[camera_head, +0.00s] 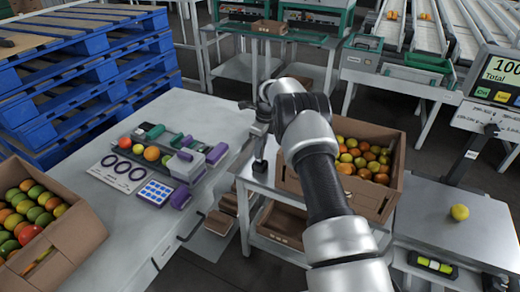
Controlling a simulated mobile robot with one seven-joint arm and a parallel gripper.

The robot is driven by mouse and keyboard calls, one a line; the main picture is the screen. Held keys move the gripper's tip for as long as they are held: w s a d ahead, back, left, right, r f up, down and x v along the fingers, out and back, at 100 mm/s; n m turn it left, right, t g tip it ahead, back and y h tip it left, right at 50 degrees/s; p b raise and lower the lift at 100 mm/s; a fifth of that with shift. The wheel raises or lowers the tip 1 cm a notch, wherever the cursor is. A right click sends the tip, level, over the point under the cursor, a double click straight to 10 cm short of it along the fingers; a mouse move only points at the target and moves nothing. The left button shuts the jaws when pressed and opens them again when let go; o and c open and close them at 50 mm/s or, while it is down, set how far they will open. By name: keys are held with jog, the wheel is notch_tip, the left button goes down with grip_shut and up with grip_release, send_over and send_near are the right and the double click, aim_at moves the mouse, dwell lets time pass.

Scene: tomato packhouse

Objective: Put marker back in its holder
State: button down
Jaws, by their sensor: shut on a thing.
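My gripper (260,157) points down over the gap between the left table and the cart. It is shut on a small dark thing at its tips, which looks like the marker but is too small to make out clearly. On the left table, a grey device with purple parts (216,153) stands at the right side, left of my gripper. A holder for the marker cannot be told apart with certainty among these things.
A tomato crate (75,240) is at left. Another crate (395,165) stands on the cart, right of my gripper. A scale (455,235) is at right.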

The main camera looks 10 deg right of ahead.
jog(key=shift+f+b, duration=0.6)
jog(key=shift+f, duration=0.45)
jog(key=c, duration=1.6)
grip_release()
jog(key=c, duration=0.3)
jog(key=shift+r, duration=0.1)
jog(key=shift+r+p, duration=1.9)
jog(key=shift+r, duration=1.6)
